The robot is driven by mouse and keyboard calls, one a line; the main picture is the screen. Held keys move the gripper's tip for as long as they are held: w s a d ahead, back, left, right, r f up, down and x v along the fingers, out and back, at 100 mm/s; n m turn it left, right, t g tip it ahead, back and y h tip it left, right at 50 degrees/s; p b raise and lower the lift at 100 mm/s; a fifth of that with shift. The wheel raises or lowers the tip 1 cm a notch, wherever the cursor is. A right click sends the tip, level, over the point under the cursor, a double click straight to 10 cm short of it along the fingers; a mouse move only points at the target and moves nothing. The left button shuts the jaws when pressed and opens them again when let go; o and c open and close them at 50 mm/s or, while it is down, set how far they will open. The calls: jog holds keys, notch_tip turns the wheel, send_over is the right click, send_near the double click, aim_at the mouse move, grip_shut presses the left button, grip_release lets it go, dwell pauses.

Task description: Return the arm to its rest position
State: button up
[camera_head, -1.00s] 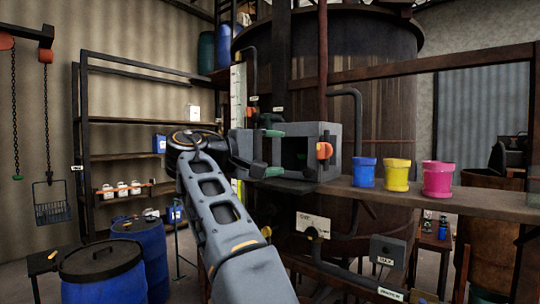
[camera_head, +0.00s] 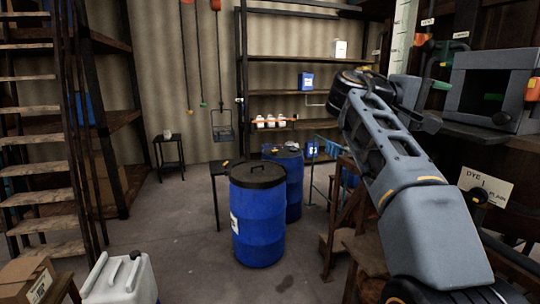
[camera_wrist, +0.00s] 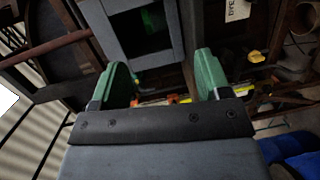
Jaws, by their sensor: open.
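My arm shows at the right of the head view, raised and bent at its elbow. My gripper (camera_wrist: 162,85) shows in the wrist view with two green fingers spread wide apart and nothing between them. In the head view its end, with a green finger (camera_head: 441,86), is partly hidden behind my arm, near the grey open-fronted box (camera_head: 491,88). In the wrist view the box (camera_wrist: 140,35) lies beyond the fingers. I cannot tell the exact gap between them.
Two blue drums (camera_head: 258,225) stand on the floor ahead. A shelf rack (camera_head: 285,57) with white bottles is behind them. A wooden stair (camera_head: 40,150) is at left, a white canister (camera_head: 120,278) at front left.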

jog(key=w+a+f+n+t+y, duration=0.2)
jog(key=f+y, duration=0.2)
jog(key=f, duration=0.5)
jog(key=w+a+f+n+t+y, duration=0.1)
jog(key=w+a+f+t+y, duration=0.15)
jog(key=f, duration=0.75)
jog(key=s+a+f+m+y, duration=0.1)
jog(key=s+a+f+y, duration=0.4)
jog(key=s+f, duration=0.4)
jog(key=s+a+f+m+y, duration=0.2)
jog(key=s+a+f+y, duration=0.3)
jog(key=s+a+f, duration=0.3)
notch_tip(320, 180, down, 4)
jog(key=shift+s+f+g, duration=0.25)
jog(key=shift+s+g, duration=0.1)
jog(key=shift+s, duration=0.1)
